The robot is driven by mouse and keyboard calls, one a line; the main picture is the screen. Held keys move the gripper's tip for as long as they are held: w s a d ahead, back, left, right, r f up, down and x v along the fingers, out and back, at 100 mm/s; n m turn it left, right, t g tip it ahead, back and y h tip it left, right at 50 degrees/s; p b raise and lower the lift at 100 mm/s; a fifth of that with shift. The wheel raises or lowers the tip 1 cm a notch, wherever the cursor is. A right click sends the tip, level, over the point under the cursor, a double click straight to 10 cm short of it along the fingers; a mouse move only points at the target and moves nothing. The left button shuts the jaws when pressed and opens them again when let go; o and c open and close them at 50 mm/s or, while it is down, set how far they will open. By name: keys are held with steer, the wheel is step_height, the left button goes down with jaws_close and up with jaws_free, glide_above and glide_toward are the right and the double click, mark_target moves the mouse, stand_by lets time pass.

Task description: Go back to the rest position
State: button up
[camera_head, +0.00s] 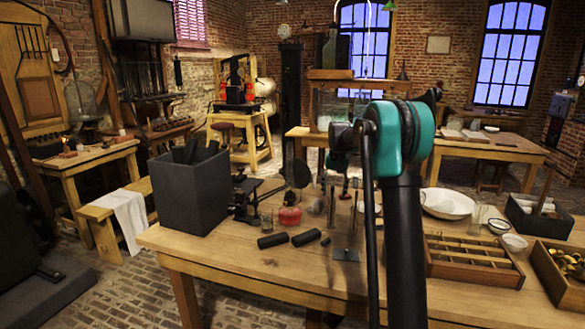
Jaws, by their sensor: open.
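My arm rises in front of the camera, with a black link and teal joints. My gripper (340,182) hangs below the teal wrist, small and dark, above the middle of the workbench (225,255). It is open, and I see nothing held in it. Its outline blends with the things behind it, and the arm hides part of the bench. Two black rods (290,239) lie on the bench near its front. A dark grey square bin (190,190) with black pieces sticking out stands at the left end.
A red round object (290,216), a glass (266,222) and upright metal rods stand mid-bench. To the right are a white bowl (447,204), a divided wooden tray (472,262) and a box of brass parts (560,275).

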steer(key=s+f+n+t, duration=0.1)
steer(key=s+f, duration=0.3)
steer(key=s, duration=1.1)
steer(key=s+d+f+t, duration=0.1)
steer(key=s+f, duration=0.4)
steer(key=s, duration=1)
steer(key=s+d+f+n+t, duration=0.1)
steer(key=s+f, duration=0.4)
steer(key=s, duration=1)
steer(key=shift+d+f+n, duration=0.2)
steer(key=shift+n, duration=0.1)
steer(key=shift+w, duration=0.1)
